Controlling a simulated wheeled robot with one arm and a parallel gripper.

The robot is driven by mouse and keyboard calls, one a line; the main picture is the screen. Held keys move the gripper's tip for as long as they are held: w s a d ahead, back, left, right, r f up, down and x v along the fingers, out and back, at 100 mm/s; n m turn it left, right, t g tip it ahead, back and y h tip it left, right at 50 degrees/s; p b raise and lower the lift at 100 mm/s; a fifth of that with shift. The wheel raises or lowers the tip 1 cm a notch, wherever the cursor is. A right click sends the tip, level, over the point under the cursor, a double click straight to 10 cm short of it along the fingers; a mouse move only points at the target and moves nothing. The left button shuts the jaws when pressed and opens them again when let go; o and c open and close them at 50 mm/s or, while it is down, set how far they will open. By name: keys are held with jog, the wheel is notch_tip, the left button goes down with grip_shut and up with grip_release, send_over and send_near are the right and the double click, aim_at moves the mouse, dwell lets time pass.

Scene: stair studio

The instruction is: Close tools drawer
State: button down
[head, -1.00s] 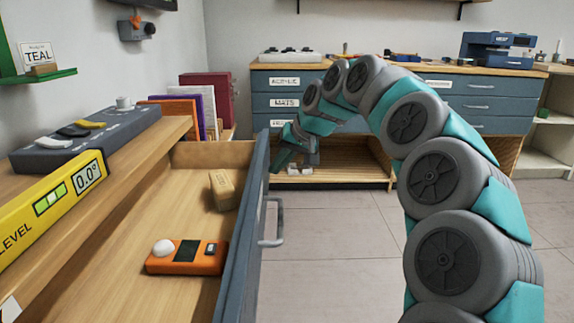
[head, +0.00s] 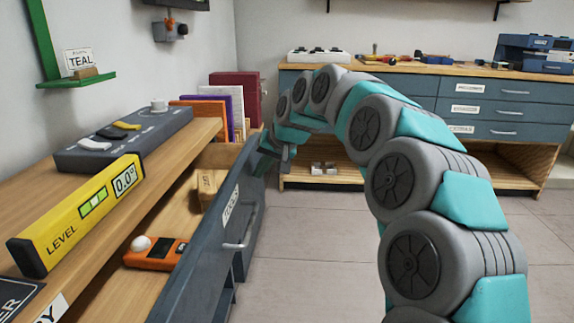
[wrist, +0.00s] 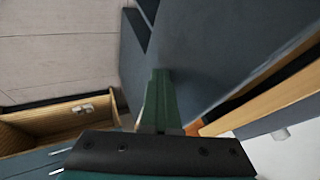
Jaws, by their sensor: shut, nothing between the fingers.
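The tools drawer stands partly open under the wooden bench top; its blue-grey front (head: 222,232) has a metal handle (head: 238,243) and a white label. An orange meter (head: 152,256) and a tan block (head: 207,185) lie inside, partly hidden by the front. My gripper (head: 272,152) is shut and empty at the far end of the drawer front, on its outer side. In the wrist view the green fingers (wrist: 158,85) lie together close against the blue-grey front (wrist: 215,50); I cannot tell whether they touch it.
Upright books (head: 236,95) stand beyond the drawer. A blue-grey cabinet (head: 470,108) stands along the back wall. The floor (head: 320,250) right of the drawer is clear.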

aim_at(210, 172)
jog(key=a+p, duration=0.1)
jog(key=a, duration=0.6)
jog(key=a+p, duration=0.1)
jog(key=a, duration=0.3)
jog(key=shift+w+a+p, duration=0.2)
jog(key=shift+w+p, duration=0.05)
jog(key=shift+p, duration=0.1)
jog(key=shift+a+r, duration=0.1)
jog(key=shift+a, duration=0.3)
jog(key=shift+r, duration=0.1)
